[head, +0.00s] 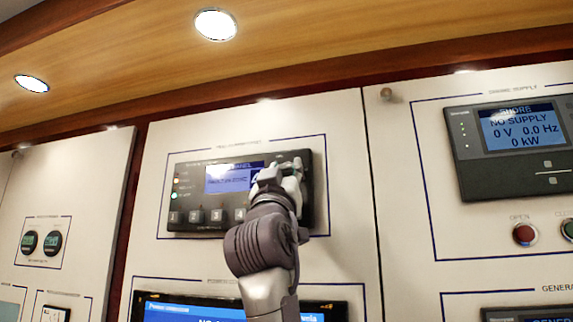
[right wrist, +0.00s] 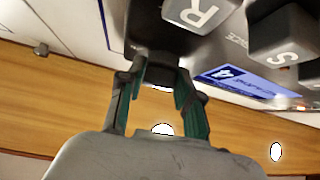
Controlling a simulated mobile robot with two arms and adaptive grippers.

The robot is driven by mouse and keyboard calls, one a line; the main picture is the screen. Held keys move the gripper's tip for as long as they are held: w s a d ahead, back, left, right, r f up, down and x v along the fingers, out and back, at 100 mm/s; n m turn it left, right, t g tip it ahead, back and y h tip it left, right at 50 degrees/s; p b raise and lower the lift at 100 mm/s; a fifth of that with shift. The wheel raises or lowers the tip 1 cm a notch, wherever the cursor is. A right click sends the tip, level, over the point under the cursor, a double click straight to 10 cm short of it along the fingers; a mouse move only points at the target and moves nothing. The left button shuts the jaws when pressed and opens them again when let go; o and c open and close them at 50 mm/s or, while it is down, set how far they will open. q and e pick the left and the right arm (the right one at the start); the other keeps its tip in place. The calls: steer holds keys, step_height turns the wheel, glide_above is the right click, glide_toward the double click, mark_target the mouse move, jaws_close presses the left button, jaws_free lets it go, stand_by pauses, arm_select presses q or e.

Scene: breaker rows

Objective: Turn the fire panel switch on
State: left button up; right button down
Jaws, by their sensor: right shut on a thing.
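The fire panel (head: 193,184) is a dark box on a white wall board in the middle of the head view, with a lit blue screen, a column of small lights and numbered grey buttons. My right gripper (head: 277,174) is at the panel's right part and covers it. In the right wrist view the gripper (right wrist: 160,72) has its fingers closed in at the dark panel face, beside large lettered buttons. It is shut on the fire panel switch, which is mostly hidden between the fingers, so its position cannot be told. My left gripper is not in view.
Another display panel (head: 467,162) is at the right, above a red button (head: 524,234) and a green button (head: 567,230). Two round gauges (head: 40,242) are at the left. A wooden overhang (head: 300,50) runs above.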

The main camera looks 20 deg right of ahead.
steer(key=shift+w+a+f+m+g+h+p, duration=0.1)
steer(key=shift+m+g+h+p, duration=0.15)
steer(key=shift+m+h, duration=0.3)
steer(key=shift+w+m+g+h+p, duration=0.1)
steer(key=shift+m+g+h, duration=0.3)
steer(key=shift+m, duration=0.25)
steer(key=shift+s+m+h, duration=0.15)
steer(key=shift+m+h, duration=0.1)
steer(key=shift+m, duration=0.05)
steer(key=c, duration=0.8)
jaws_free()
steer(key=v, duration=0.7)
steer(key=shift+s+a+f, duration=0.1)
steer(key=shift+s, duration=0.05)
